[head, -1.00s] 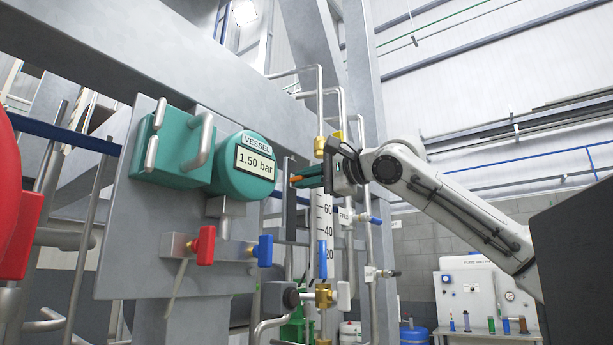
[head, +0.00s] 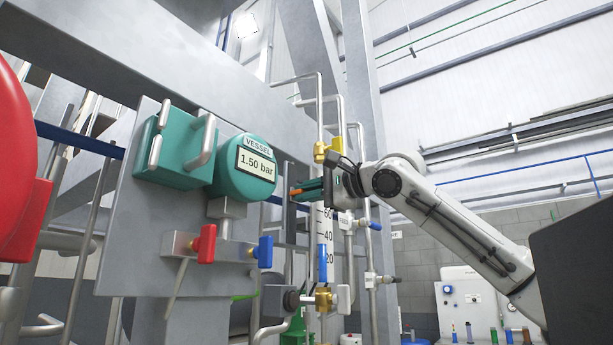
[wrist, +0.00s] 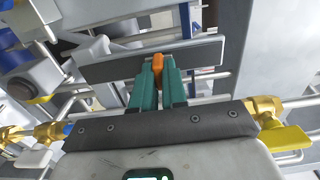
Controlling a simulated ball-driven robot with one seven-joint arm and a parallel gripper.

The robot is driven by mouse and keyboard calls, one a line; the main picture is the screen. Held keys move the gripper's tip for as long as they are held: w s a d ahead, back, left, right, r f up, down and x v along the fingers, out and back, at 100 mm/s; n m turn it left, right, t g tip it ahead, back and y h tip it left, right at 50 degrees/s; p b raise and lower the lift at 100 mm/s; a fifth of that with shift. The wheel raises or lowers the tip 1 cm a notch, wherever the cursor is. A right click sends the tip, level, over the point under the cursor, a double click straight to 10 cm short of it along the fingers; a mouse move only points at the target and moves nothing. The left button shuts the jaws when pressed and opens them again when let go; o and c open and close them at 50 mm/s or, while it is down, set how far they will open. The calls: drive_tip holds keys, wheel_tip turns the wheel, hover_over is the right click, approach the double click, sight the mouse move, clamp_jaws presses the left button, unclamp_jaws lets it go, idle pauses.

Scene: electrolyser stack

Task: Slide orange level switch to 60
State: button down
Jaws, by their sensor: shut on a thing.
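The orange level switch (head: 296,191) shows as a small orange tip at the left end of my gripper (head: 307,189). In the wrist view the orange switch (wrist: 157,66) sits between the two teal fingers, and my gripper (wrist: 158,80) is shut on it. The white level scale (head: 327,236) carries the marks 60, 40 and 20. My gripper is at the scale's top, with the switch a little above the 60 mark in the head view. The gripper hides the scale above 60. A blue column (head: 322,262) shows near 20.
Brass fittings with yellow handles (head: 327,151) stand just above my gripper. A teal vessel gauge (head: 243,168) reading 1.50 bar is to the left, above red (head: 204,243) and blue (head: 263,252) valve handles. Vertical pipes crowd the scale's right side.

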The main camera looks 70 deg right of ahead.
drive_tip(key=shift+w+f, duration=0.1)
drive_tip(key=shift+f, duration=0.15)
drive_tip(key=shift+f+b, duration=0.65)
drive_tip(key=shift+b, duration=0.1)
drive_tip(key=c, duration=0.9)
unclamp_jaws()
drive_tip(key=shift+r, duration=0.1)
drive_tip(key=shift+b+v, duration=0.65)
drive_tip(key=shift+v, duration=2.4)
